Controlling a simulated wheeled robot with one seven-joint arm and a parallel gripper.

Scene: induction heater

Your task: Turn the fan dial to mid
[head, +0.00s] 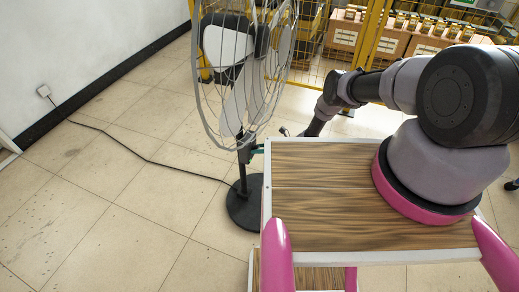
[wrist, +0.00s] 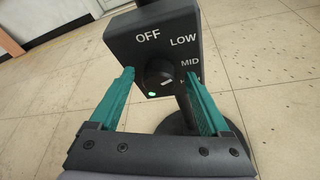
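The pedestal fan (head: 239,98) stands on the floor, its round base (head: 243,205) beside my platform. In the wrist view its dark control box (wrist: 150,32) reads OFF, LOW and MID, with a lower label mostly hidden by my right finger. The round black dial (wrist: 159,76) has a short white mark pointing right and slightly up, near MID and the covered label; I cannot tell exactly which. A green light (wrist: 152,94) glows below it. My gripper (wrist: 158,72) is open, its teal fingers on either side of the dial, with no clear contact.
A power cord (head: 145,160) runs across the tiled floor from a wall socket (head: 43,91) to the fan. A yellow mesh fence (head: 310,45) and shelves of boxes (head: 395,42) stand behind. The floor left of the fan is otherwise clear.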

